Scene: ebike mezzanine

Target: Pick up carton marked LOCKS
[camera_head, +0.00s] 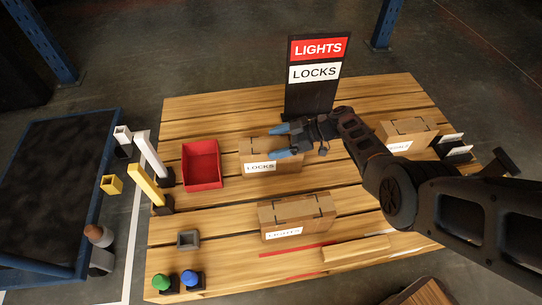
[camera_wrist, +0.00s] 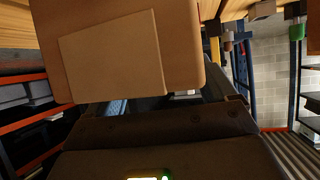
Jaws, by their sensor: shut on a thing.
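The carton marked LOCKS (camera_head: 256,159) is a brown box with a white label on its front, in the middle of the pallet-like wooden table. My gripper (camera_head: 284,142) reaches over it from the right, its two blue fingertips at the top of the carton, and is shut on it. The fingers and hand hide part of the carton's top and right side. In the wrist view a brown carton face with a lighter panel (camera_wrist: 112,58) fills the upper left, very close. I cannot tell whether the carton is clear of the table.
A carton marked LIGHTS (camera_head: 297,216) stands in front, and another carton (camera_head: 407,133) at the right. A red bin (camera_head: 201,165) is just left. A LIGHTS/LOCKS sign (camera_head: 315,76) stands behind.

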